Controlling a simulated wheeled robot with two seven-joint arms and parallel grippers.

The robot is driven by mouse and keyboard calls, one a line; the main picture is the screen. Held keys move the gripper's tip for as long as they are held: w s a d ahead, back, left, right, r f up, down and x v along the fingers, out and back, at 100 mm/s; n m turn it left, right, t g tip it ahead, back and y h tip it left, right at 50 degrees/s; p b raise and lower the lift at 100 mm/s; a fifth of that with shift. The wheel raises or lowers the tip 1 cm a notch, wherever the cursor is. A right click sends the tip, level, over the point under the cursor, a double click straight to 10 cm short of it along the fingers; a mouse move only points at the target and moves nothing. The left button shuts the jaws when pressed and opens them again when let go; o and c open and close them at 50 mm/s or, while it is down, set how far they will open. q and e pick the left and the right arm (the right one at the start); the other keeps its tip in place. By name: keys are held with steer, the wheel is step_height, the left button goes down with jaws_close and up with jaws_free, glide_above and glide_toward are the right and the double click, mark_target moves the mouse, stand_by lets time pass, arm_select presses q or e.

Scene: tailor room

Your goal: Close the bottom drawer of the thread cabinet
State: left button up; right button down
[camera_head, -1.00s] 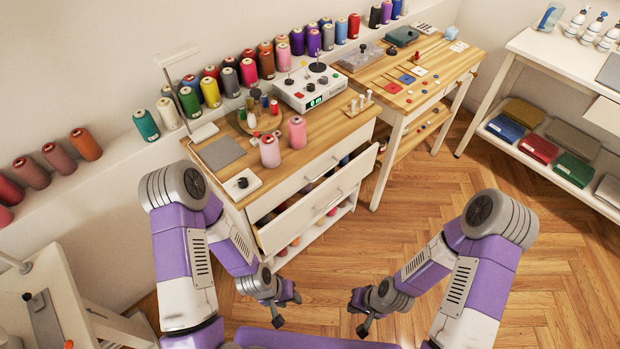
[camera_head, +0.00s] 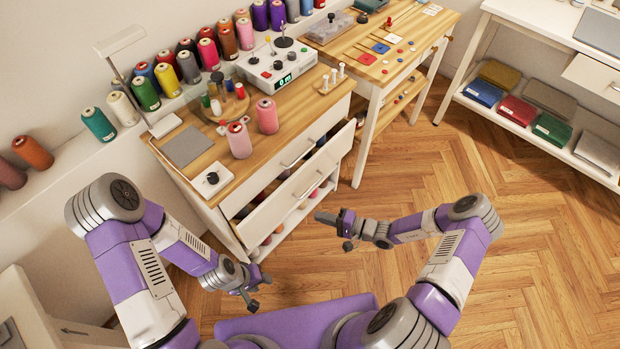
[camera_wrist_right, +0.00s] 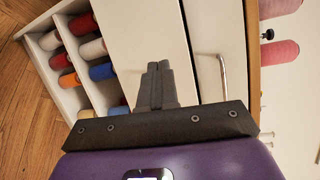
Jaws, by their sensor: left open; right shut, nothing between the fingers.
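The thread cabinet (camera_head: 205,222) has a wooden top and white drawers. Its bottom drawer (camera_head: 275,213) stands pulled out, with its front panel and bar handle facing me. The upper drawer (camera_head: 283,167) looks shut. My right gripper (camera_head: 322,217) is shut and empty, pointing left toward the bottom drawer's front, apparently short of it. In the right wrist view its closed fingers (camera_wrist_right: 157,78) lie across the white drawer front (camera_wrist_right: 135,38); contact cannot be told. My left gripper (camera_head: 257,290) is open and empty, low in front of the cabinet's near corner.
Thread spools (camera_head: 240,140), a control box (camera_head: 278,68) and a lamp (camera_head: 120,40) stand on the cabinet top. Spools also fill the open shelf below, seen in the wrist view (camera_wrist_right: 68,58). A wooden worktable (camera_head: 425,25) stands beyond. The wooden floor (camera_head: 450,180) at right is clear.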

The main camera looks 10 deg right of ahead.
steer(key=w+d+m+t+h, duration=0.2)
steer(key=w+d+t+h, duration=0.1)
steer(key=w+d+t, duration=0.3)
steer(key=b, duration=0.5)
glide_toward(303, 171)
steer(key=shift+g, duration=0.3)
steer(key=x, duration=0.5)
steer(key=shift+w+f, duration=0.15)
steer(key=shift+w, duration=0.3)
steer(key=shift+w+a, duration=0.35)
steer(key=shift+w, duration=0.1)
